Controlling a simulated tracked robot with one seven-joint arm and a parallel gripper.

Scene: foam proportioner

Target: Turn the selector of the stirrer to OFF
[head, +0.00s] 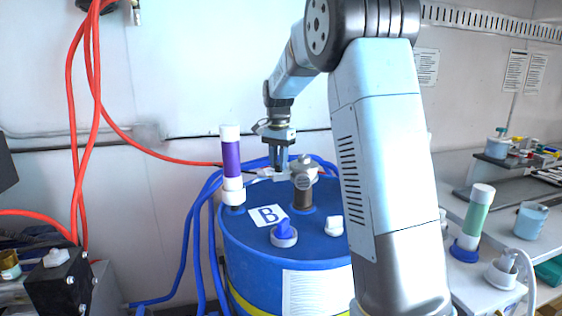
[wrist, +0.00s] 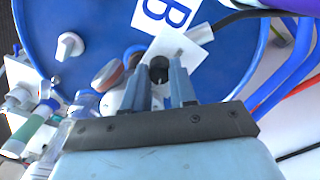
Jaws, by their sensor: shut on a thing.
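My gripper (head: 281,170) reaches down over the back part of the blue drum top (head: 255,222). In the wrist view its two fingers (wrist: 159,68) stand on either side of a small round black knob (wrist: 158,70) and are closed on it. The knob sits at a pale plate or box (wrist: 172,46), which also shows under the fingers in the head view (head: 265,173); this seems to be the stirrer's selector. No marking such as OFF can be read, and the fingers partly hide the knob.
Beside the gripper stands a metal fitting (head: 303,190). A purple tube (head: 231,160) stands upright at the drum's left rim. A blue knob (head: 284,233), a white knob (head: 331,226) and a B label (head: 268,215) are nearer. Blue hoses (head: 187,240) run down the left side.

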